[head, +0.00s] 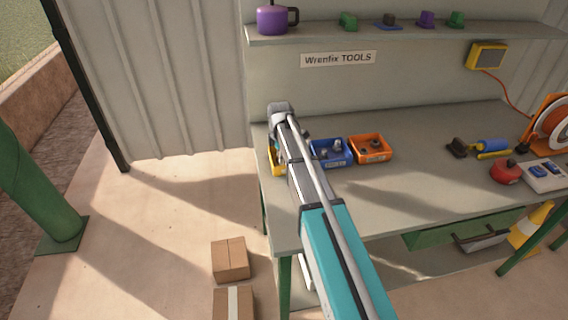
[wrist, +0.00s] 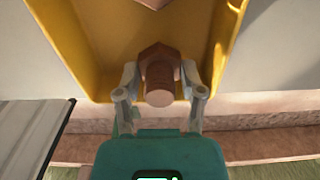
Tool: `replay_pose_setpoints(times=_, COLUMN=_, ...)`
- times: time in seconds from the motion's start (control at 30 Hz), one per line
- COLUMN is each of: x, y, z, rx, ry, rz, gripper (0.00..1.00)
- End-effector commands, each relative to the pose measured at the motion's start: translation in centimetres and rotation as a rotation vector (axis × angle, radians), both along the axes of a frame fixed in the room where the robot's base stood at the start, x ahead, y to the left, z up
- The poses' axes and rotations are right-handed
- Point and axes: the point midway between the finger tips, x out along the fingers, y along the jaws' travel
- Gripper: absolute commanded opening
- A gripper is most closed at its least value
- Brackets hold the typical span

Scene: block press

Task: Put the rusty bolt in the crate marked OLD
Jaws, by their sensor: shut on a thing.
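My gripper (wrist: 161,80) is shut on a rusty brown bolt (wrist: 159,88) with a hexagonal head, in the wrist view. The bolt is in front of the yellow crate (wrist: 80,40), over its near side; I cannot tell whether it touches the crate. Another brown piece shows inside that crate at the top edge. In the head view, my arm hides the gripper, the bolt and most of the yellow crate (head: 275,163). A blue crate (head: 336,160) and an orange crate (head: 375,155) stand to its right. I cannot read the word OLD on any crate.
The crates stand on a grey workbench (head: 430,150) near its left end. A shelf (head: 330,33) runs above. The bench middle is clear.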

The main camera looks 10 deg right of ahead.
Motion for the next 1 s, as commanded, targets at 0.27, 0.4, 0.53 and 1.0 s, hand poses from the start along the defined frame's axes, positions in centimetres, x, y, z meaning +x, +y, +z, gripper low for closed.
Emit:
replay_pose_setpoints(times=0.27, x=0.0, y=0.0, z=-2.0, rx=0.0, ry=0.0, rz=0.0, gripper=0.0)
replay_pose_setpoints(times=0.4, x=0.0, y=0.0, z=-2.0, rx=0.0, ry=0.0, rz=0.001, gripper=0.0)
replay_pose_setpoints(times=0.53, x=0.0, y=0.0, z=-2.0, rx=0.0, ry=0.0, rz=0.001, gripper=0.0)
replay_pose_setpoints(times=1.0, x=0.0, y=0.0, z=-2.3, rx=0.0, ry=0.0, rz=0.001, gripper=0.85)
